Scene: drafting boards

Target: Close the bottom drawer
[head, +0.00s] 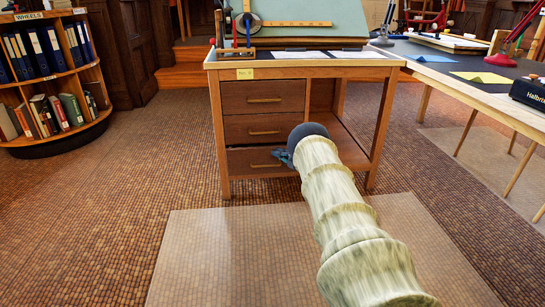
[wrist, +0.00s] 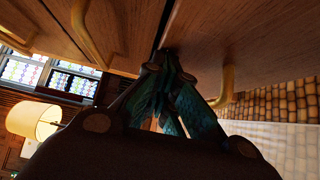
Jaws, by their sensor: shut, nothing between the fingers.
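The wooden desk has a stack of three drawers. The bottom drawer (head: 240,162) is lowest, with a brass handle and a dark line along its top edge. It looks nearly level with the drawers above; I cannot tell whether it still stands out slightly. My gripper (head: 281,157) is at the right part of its front, partly hidden by my arm. In the wrist view, my gripper (wrist: 166,66) is shut and empty, its fingertips at the dark seam between two wooden fronts. The bottom drawer's front (wrist: 245,35) is on the right, its handle beside the fingers. Contact is unclear.
The middle drawer (head: 240,128) and top drawer (head: 285,96) look shut. An open shelf bay and desk leg (head: 381,135) stand right of the drawers. A bookshelf (head: 50,80) is at left and another table (head: 480,80) at right. Floor before the desk is clear.

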